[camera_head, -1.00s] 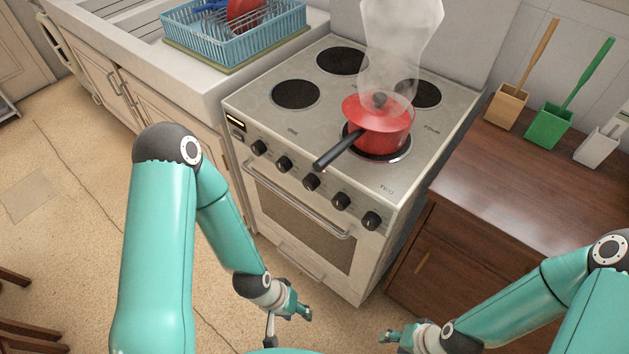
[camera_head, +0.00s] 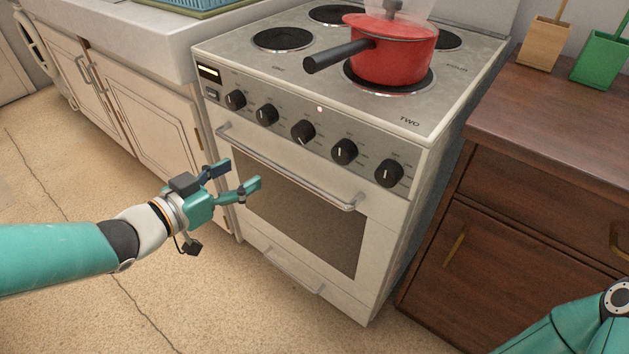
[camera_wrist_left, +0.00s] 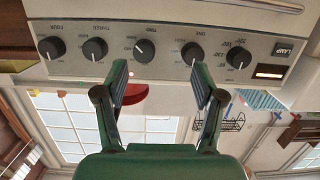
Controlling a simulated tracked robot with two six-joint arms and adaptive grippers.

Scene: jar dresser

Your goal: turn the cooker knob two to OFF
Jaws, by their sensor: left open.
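The cooker (camera_head: 412,190) has a row of black knobs along its front panel. Knob two (camera_head: 303,132) is the middle one. In the left wrist view, which is upside down, knob two (camera_wrist_left: 144,50) has a slanted white pointer, while the pointers beside it look nearly upright. A small red light (camera_head: 319,108) glows near it. My left gripper (camera_head: 240,174) is open and empty in front of the oven door, left of and below knob two, apart from it. In the wrist view its fingers (camera_wrist_left: 161,80) stand spread below the panel. My right gripper is out of view.
A red pot (camera_head: 393,55) with steam stands on a front burner, its black handle (camera_head: 338,56) sticking out leftward above the panel. The oven handle (camera_head: 290,170) runs below the knobs. A brown dresser (camera_head: 540,190) stands to the right. Floor to the left is free.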

